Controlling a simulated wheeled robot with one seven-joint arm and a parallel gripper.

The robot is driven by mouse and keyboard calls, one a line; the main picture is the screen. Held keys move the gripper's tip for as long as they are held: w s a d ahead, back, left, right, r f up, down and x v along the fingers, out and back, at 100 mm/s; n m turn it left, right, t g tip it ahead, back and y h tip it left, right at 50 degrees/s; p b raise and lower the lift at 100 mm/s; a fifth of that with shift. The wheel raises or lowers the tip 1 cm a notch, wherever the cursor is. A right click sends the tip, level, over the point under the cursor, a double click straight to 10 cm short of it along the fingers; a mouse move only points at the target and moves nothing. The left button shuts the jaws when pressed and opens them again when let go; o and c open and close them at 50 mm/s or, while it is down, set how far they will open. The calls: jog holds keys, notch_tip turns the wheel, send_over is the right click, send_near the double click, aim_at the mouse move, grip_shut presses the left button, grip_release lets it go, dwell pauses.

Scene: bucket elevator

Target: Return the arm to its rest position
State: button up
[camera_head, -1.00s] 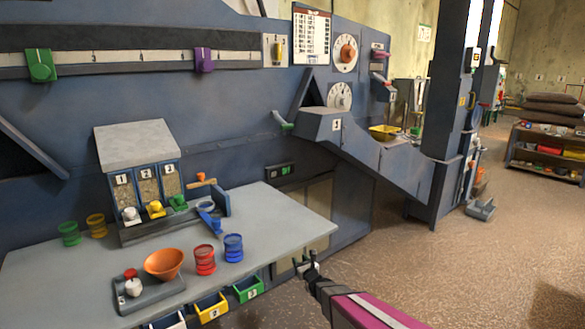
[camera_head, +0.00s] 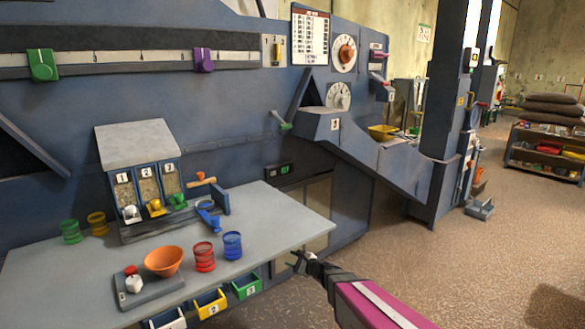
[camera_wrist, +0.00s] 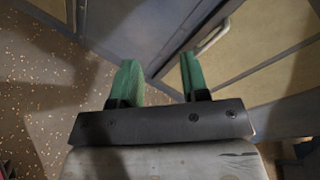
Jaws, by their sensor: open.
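My gripper (camera_head: 295,262) is at the front right edge of the grey table in the head view, in front of the cabinet below the machine. My magenta arm reaches in from the lower right. In the wrist view the two green fingers (camera_wrist: 161,80) stand apart with nothing between them. Beyond them are the speckled floor and a cabinet front with a handle (camera_wrist: 213,37).
The grey table (camera_head: 285,225) bears an orange bowl (camera_head: 164,261), a red cup (camera_head: 204,257), a blue cup (camera_head: 232,245) and a three-bin dispenser (camera_head: 146,189). Drawers (camera_head: 211,303) hang under its front edge. A shelf (camera_head: 545,155) stands far right.

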jog(key=s+d+r+n+g+h, duration=0.2)
jog(key=s+d+n+g+h, duration=0.3)
jog(key=s+d+n, duration=0.4)
jog(key=s+d+r+n+g+h, duration=0.2)
jog(key=s+d+n+g+h, duration=0.3)
jog(key=s+d+n+h, duration=0.2)
jog(key=s+d+n, duration=0.1)
jog(key=s+d, duration=0.1)
jog(key=s, duration=0.1)
jog(key=shift+s+d+n+h, duration=0.4)
dwell(0.4)
